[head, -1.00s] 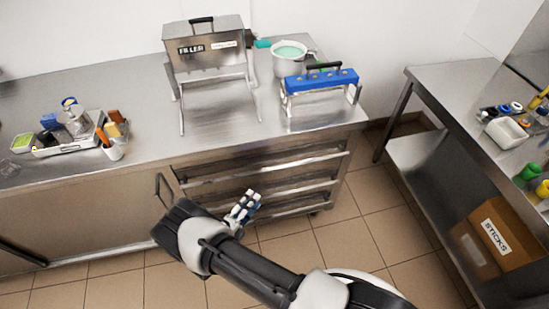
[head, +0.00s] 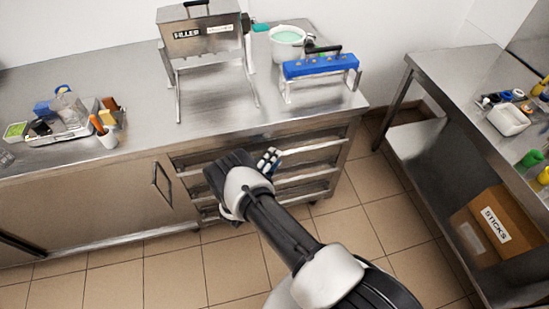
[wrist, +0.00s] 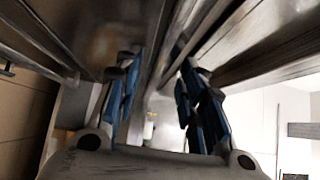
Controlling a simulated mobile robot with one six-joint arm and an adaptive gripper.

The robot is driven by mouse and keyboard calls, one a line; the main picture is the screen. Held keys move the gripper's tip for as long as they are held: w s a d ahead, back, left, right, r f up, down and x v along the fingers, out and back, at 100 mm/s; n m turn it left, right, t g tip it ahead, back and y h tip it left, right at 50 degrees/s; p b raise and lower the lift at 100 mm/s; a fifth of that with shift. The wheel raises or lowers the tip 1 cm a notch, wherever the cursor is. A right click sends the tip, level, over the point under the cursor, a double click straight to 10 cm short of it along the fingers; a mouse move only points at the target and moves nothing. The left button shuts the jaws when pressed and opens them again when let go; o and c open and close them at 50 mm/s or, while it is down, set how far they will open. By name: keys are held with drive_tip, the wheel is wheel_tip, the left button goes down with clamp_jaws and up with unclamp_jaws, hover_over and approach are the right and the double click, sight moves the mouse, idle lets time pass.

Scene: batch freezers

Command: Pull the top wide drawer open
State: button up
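The top wide drawer (head: 315,137) is the uppermost of three stacked wide drawers under the steel counter and looks shut. My gripper (head: 270,160) is in front of this drawer stack, near the upper drawers. In the wrist view my gripper (wrist: 157,72) has its two blue-padded fingers apart, with a clear gap between them. Long metal edges of the drawer fronts run close beyond and beside the fingertips. I cannot tell whether a finger touches a drawer or its handle. My arm hides part of the middle and lower drawers in the head view.
A cabinet door with a handle (head: 161,184) is left of the drawers. On the counter stand a filler (head: 200,45), a pot (head: 287,42) and a blue-topped rack (head: 319,66). A steel side table (head: 450,75) stands at the right. Tiled floor is free between.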

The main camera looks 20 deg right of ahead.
drive_tip(key=shift+x, duration=0.8)
drive_tip(key=shift+c, duration=0.2)
clamp_jaws()
